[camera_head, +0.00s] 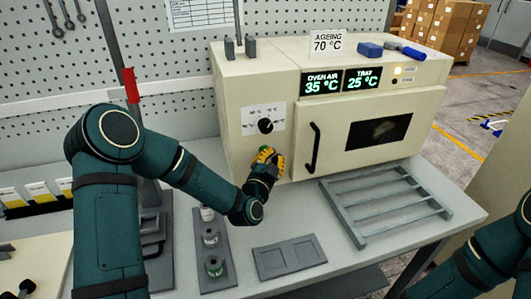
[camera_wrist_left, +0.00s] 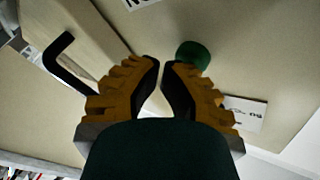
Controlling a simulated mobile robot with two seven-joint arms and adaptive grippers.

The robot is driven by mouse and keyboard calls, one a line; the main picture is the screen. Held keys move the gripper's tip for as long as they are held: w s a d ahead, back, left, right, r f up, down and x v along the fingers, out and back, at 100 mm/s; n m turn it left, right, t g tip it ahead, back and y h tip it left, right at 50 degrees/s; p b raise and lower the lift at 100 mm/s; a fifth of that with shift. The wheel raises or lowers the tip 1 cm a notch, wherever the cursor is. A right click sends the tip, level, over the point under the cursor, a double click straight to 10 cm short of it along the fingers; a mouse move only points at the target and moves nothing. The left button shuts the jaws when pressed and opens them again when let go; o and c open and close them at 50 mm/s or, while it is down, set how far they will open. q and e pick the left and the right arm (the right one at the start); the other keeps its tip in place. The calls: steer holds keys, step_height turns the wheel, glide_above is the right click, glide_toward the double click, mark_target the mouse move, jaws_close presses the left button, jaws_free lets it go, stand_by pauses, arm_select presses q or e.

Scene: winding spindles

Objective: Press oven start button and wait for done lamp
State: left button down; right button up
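The beige oven (camera_head: 245,90) stands at the back of the bench with its door shut. Its displays (camera_head: 342,81) read oven air 35 °C and tray 25 °C. One small lamp (camera_head: 397,70) beside them glows pale yellow; another (camera_head: 394,80) is dark. Their labels are too small to read. My left gripper (camera_head: 268,155) is at the oven front, below the dial. In the left wrist view its fingertips (camera_wrist_left: 161,63) nearly meet, with nothing between them. A round green button (camera_wrist_left: 193,55) is just beyond the right finger; contact cannot be told. My right gripper is out of view.
The black door handle (camera_head: 313,147) projects right of my left gripper. A grey rack (camera_head: 390,197) and a flat grey tray (camera_head: 289,257) lie on the bench. A holder with several spools (camera_head: 214,265) stands nearby. Blue tools (camera_head: 391,48) lie on the oven top.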

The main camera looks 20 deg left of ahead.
arm_select(q)
steer(key=shift+s, duration=0.15)
steer(key=shift+s+d+b, duration=0.45)
steer(key=shift+s, duration=0.15)
steer(key=shift+s+d+b, duration=0.5)
steer(key=shift+s+d, duration=0.25)
steer(key=shift+s, duration=0.3)
steer(key=shift+s+d+b, duration=0.45)
steer(key=shift+s+d, duration=0.25)
steer(key=shift+s, duration=0.35)
